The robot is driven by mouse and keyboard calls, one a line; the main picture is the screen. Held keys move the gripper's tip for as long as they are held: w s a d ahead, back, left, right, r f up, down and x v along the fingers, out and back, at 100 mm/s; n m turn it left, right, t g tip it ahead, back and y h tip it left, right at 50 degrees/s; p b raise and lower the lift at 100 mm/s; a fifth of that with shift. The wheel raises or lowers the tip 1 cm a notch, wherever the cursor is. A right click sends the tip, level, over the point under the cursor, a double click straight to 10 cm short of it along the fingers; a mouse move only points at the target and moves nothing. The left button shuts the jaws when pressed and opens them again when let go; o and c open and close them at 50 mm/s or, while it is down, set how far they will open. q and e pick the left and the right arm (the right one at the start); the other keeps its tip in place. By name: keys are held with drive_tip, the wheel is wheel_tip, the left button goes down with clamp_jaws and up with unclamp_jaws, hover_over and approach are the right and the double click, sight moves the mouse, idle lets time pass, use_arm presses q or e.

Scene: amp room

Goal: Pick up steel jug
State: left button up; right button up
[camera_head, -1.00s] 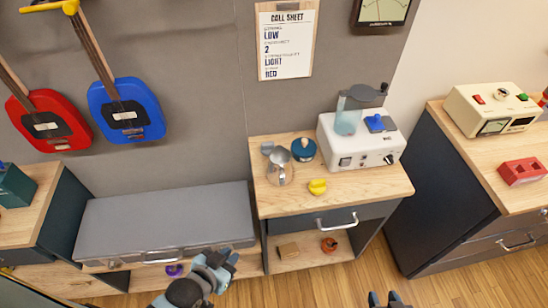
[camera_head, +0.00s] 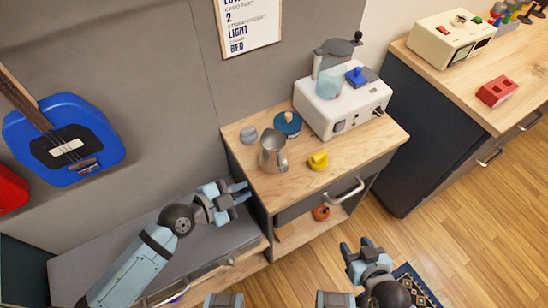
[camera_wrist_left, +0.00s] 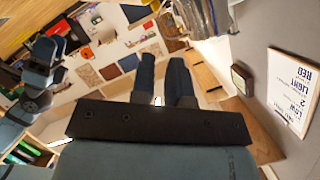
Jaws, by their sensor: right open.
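The steel jug (camera_head: 270,151) stands upright on the small wooden-topped cabinet (camera_head: 245,178), near its left side, with its handle toward the front right. My left gripper (camera_head: 246,191) is over the grey bench, left of and in front of the cabinet, apart from the jug. Its two fingers (camera_wrist_left: 163,78) show a narrow gap with nothing between them, in the left wrist view. My right gripper (camera_head: 356,244) is open and empty, low in front of the cabinet.
Beside the jug are a grey knob-like piece (camera_head: 248,135), a round teal container (camera_head: 288,124) and a yellow object (camera_head: 318,161). A white machine (camera_head: 340,106) with a clear vessel stands behind right. The drawer handle (camera_head: 345,191) sticks out in front. The cabinet top's front left is clear.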

use_arm(q)
drive_tip(key=m+p, duration=0.1)
approach(283, 172)
drive_tip(key=x, duration=0.4)
drive_tip(key=shift+w, duration=0.3)
drive_tip(key=shift+p+x, duration=0.75)
drive_tip(key=shift+x, duration=2.2)
drive_tip(key=shift+s, duration=0.15)
drive_tip(key=shift+c, duration=0.5)
clamp_jaws()
drive_tip(key=shift+r, duration=0.1)
